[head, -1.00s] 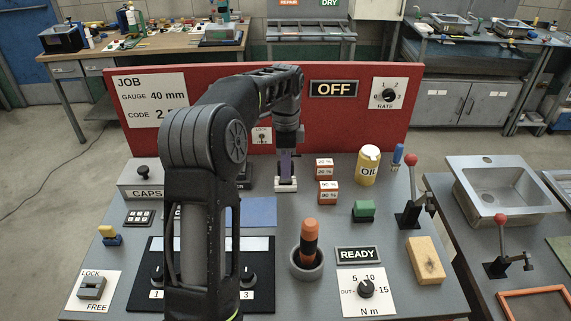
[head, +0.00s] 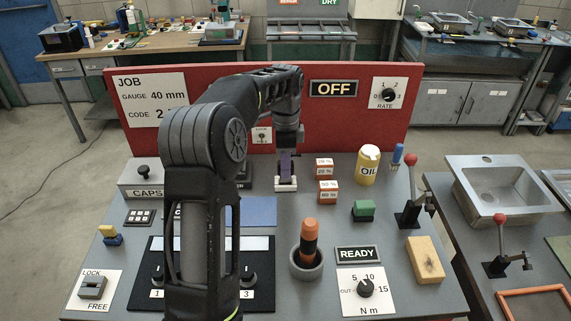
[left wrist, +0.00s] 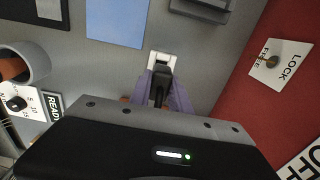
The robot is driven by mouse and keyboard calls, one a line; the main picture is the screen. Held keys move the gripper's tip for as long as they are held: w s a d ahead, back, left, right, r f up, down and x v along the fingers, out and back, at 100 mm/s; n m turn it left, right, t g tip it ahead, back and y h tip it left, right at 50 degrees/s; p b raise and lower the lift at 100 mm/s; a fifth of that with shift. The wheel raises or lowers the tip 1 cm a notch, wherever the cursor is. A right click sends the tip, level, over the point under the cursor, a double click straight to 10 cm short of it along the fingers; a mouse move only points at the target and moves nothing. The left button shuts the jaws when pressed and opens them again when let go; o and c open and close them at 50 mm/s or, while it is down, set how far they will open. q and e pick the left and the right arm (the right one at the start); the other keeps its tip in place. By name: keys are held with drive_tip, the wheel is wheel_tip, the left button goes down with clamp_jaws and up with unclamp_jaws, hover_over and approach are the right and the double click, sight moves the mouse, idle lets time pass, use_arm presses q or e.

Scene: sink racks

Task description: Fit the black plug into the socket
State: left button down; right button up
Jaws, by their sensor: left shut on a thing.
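My left gripper (head: 285,180) points down at the back middle of the bench, in front of the red panel. In the left wrist view the gripper (left wrist: 163,90) is shut on the black plug (left wrist: 160,85), which sits between its purple fingers. The white socket (left wrist: 163,59) lies on the bench right at the plug's tip, and its edge also shows in the head view (head: 286,188). The plug overlaps the near part of the socket in the wrist view. I cannot tell how deep it sits. My right gripper does not show.
Stacked percent blocks (head: 326,184) stand just right of the socket. The red panel (head: 335,125) stands close behind.

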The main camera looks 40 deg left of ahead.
use_arm(q)
drive_tip(key=shift+f+b, duration=0.75)
drive_tip(key=shift+f, duration=0.4)
drive_tip(key=shift+s+d+f+b, duration=0.1)
drive_tip(key=shift+f+b, duration=0.2)
drive_tip(key=shift+f, duration=0.05)
drive_tip(key=shift+r, duration=0.1)
drive_tip(key=shift+r+p, duration=0.45)
drive_tip(key=shift+p, duration=0.1)
drive_tip(key=shift+r+p, duration=0.35)
drive_tip(key=shift+r, duration=0.1)
drive_tip(key=shift+p, duration=0.45)
idle(1.2)
drive_tip(key=shift+f+b, duration=0.55)
drive_tip(key=shift+f, duration=0.3)
drive_tip(key=c, duration=1.1)
unclamp_jaws()
